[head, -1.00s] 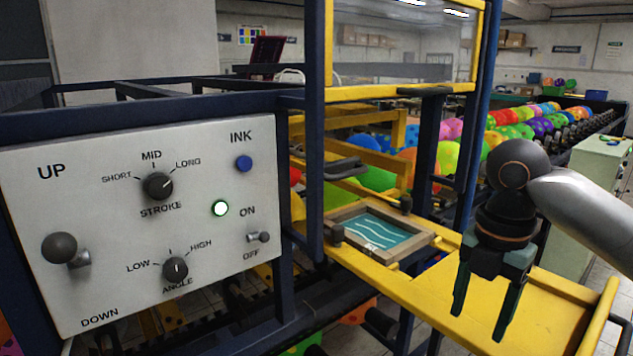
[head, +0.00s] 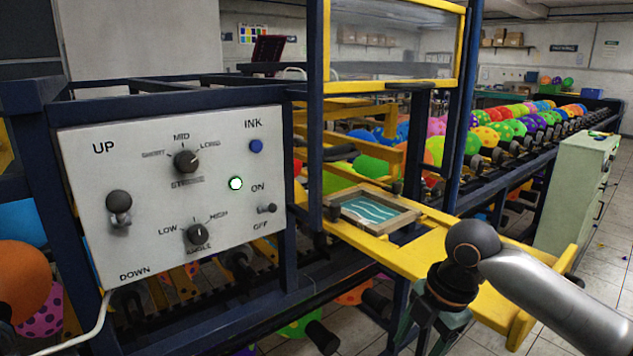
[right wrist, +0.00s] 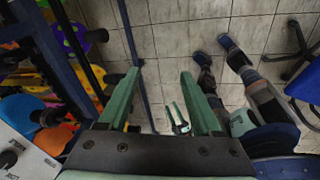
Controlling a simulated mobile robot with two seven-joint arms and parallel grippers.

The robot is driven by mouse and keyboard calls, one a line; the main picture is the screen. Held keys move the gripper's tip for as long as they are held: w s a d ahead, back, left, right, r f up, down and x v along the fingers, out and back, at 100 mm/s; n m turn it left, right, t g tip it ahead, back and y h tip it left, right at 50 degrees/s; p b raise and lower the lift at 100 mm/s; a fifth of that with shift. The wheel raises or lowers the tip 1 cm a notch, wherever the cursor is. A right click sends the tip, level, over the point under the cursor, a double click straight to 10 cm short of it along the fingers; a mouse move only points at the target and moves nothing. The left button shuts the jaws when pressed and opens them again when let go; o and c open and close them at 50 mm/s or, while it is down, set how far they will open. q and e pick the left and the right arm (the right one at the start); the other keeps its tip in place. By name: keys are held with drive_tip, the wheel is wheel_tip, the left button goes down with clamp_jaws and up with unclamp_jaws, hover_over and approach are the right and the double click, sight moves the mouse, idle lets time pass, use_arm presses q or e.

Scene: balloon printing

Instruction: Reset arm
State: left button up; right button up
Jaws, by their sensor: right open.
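My right gripper (head: 430,340) hangs at the bottom of the head view, in front of the yellow table (head: 408,258). Its fingertips are cut off there. In the right wrist view the gripper (right wrist: 160,95) is open and empty, its two green fingers spread over the tiled floor. The control panel (head: 215,222) stands left of the gripper, well apart from it. It has a lever (head: 119,203), a stroke knob (head: 186,161), an angle knob (head: 198,234), a blue ink button (head: 256,146) and a lit lamp (head: 236,183). My left gripper is not clearly seen.
A framed screen (head: 375,211) lies on the yellow table. Blue and yellow frame posts rise behind the panel. Dotted balloons (head: 507,131) line a conveyor at the back. A pale green cabinet (head: 575,190) stands at the right. Open tiled floor shows at the far right.

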drive_tip(key=s+a+f+m+t+y, duration=0.2)
drive_tip(key=a+f+m, duration=0.3)
drive_tip(key=f, duration=0.5)
drive_tip(key=s+a+f+m+t+y, duration=0.25)
drive_tip(key=a+f+m, duration=0.3)
drive_tip(key=f, duration=0.45)
drive_tip(key=s+d+f+m+t+h, duration=0.2)
drive_tip(key=s+d+f+m, duration=0.3)
drive_tip(key=s, duration=0.3)
drive_tip(key=s+d+f+m+t+h, duration=0.2)
drive_tip(key=s+d+f+m, duration=0.3)
drive_tip(key=s+d+f, duration=0.1)
drive_tip(key=shift+s+d+f+m, duration=0.2)
drive_tip(key=shift+s+d+m, duration=0.15)
drive_tip(key=shift+s, duration=0.5)
